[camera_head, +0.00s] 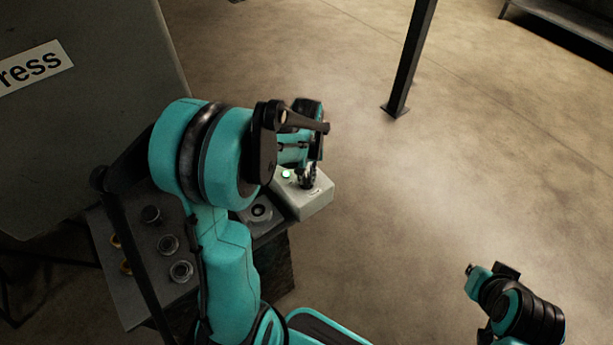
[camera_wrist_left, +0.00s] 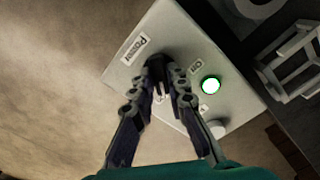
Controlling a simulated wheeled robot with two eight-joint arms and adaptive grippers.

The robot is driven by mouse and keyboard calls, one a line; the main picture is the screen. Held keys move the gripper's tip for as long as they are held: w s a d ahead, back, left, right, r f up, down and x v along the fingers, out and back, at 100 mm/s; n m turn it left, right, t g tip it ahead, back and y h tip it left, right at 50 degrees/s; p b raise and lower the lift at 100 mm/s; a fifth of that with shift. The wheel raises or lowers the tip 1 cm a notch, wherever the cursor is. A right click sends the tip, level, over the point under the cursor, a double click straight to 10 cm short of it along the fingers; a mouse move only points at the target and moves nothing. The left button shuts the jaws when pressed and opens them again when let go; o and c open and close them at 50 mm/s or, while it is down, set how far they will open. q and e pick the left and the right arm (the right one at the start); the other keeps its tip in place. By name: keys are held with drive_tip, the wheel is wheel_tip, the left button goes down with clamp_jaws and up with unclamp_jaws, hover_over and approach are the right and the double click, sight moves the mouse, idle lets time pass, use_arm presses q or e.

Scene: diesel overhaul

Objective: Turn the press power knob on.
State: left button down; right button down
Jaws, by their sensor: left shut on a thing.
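The press power box (camera_head: 312,204) is a light grey box at the edge of the bench; in the left wrist view the box (camera_wrist_left: 185,35) carries a "Power" label (camera_wrist_left: 135,48). A green light (camera_head: 286,174) glows on its face and also shows in the left wrist view (camera_wrist_left: 211,86). My left gripper (camera_head: 308,181) reaches down onto the box. In the left wrist view its fingertips (camera_wrist_left: 160,72) are shut on the dark power knob, which they mostly hide. The knob's exact angle cannot be read. Part of my right arm shows at the lower right; its gripper's fingers cannot be made out.
A control panel (camera_head: 139,282) with several round knobs and buttons lies left of the box. A large grey press housing (camera_head: 80,120) stands at the upper left. A dark post (camera_head: 408,60) rises from the floor. The floor right of the box is clear.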

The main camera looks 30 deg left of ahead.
sight(307, 179)
use_arm(q)
drive_tip(key=shift+m, duration=0.8)
drive_tip(key=c, duration=1.5)
unclamp_jaws()
wheel_tip(307, 179, up, 12)
